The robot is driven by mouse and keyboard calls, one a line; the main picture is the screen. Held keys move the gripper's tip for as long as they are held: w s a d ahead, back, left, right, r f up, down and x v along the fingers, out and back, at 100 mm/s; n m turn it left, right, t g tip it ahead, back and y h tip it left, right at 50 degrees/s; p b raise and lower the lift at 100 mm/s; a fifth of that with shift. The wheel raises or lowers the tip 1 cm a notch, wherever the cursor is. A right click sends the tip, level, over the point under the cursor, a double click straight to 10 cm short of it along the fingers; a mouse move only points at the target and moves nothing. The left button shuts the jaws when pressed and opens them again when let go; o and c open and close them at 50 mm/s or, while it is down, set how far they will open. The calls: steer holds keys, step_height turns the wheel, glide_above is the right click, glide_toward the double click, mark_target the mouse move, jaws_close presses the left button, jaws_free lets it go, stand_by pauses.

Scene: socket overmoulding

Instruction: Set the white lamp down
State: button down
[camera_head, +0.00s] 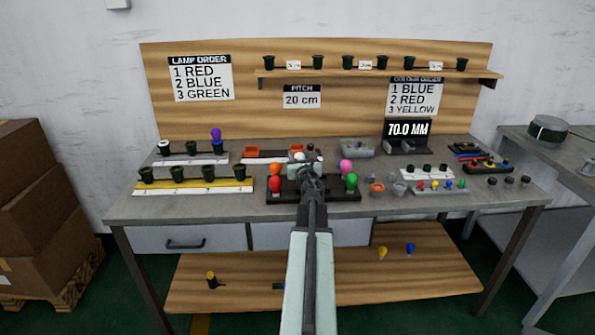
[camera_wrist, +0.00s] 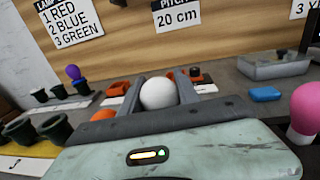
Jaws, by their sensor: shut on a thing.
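The white lamp (camera_wrist: 158,94) is a round white ball between the two fingers of my gripper (camera_wrist: 165,85) in the wrist view. My gripper is shut on it. In the head view the white lamp (camera_head: 299,156) shows only as a small pale spot at my gripper (camera_head: 308,155), above the middle of the workbench (camera_head: 340,209). The lamp's lower part is hidden by my gripper. I cannot tell whether it touches anything below.
A dark rack (camera_head: 289,196) with red, orange, pink and green lamps stands around my arm. Left are a yellow strip (camera_head: 215,185) with black sockets and a purple lamp (camera_head: 216,134). A clear bin (camera_head: 358,148) and small coloured parts stand right. An orange tray (camera_head: 251,150) lies behind.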

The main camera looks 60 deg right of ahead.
step_height(320, 180, down, 4)
steer(key=b, duration=0.2)
steer(key=shift+r+b, duration=0.25)
steer(key=shift+b, duration=0.1)
steer(key=shift+r, duration=0.2)
steer(key=shift+f, duration=0.15)
steer(key=c, duration=0.9)
jaws_free()
